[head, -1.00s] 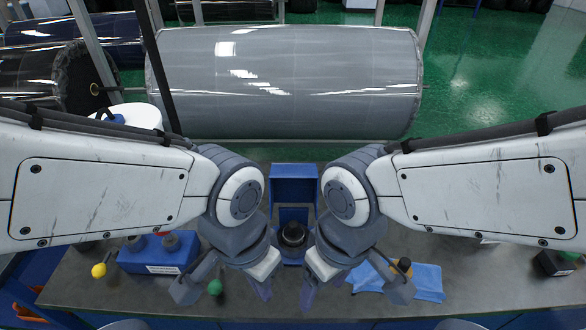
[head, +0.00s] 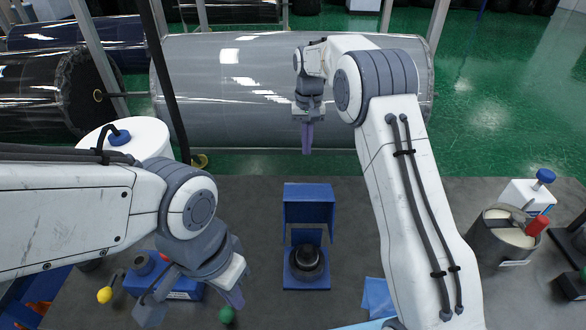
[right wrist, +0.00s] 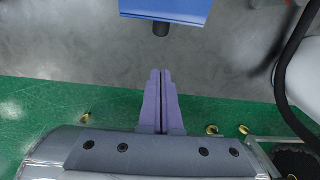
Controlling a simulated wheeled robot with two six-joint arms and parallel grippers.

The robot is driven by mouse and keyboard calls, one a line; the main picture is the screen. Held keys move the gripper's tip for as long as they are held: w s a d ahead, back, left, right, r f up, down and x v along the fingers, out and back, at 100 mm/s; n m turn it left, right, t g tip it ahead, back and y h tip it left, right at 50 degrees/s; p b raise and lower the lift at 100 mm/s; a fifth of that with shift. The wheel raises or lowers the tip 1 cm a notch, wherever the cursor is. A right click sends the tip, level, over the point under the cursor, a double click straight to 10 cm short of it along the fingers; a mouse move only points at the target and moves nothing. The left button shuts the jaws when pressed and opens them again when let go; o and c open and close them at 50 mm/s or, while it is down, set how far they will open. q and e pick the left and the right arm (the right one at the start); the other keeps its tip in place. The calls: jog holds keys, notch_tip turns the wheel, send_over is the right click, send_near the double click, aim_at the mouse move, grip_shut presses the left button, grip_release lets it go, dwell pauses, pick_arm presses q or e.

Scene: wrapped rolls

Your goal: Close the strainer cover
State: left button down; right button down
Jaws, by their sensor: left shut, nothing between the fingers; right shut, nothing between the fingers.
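The strainer is a blue unit (head: 293,276) on the table with a dark round part (head: 307,263) in its base. Its blue cover (head: 309,194) stands open at the far side. My right gripper (head: 307,142) is shut and empty, fingers pointing down, beyond the cover in the head view. My left gripper (head: 237,298) is shut and empty, to the left of the strainer's base.
A green ball (head: 227,315), a yellow ball (head: 104,295) and a blue holder (head: 185,287) lie near my left gripper. A dark pot (head: 500,238) and a white bottle (head: 530,194) stand at the right. A large wrapped roll (head: 220,105) lies behind the table.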

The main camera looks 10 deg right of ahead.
notch_tip(320, 180, down, 10)
jog(key=s+p, duration=0.2)
jog(key=p, duration=0.4)
jog(key=shift+d+r, duration=0.2)
jog(key=shift+r, duration=0.05)
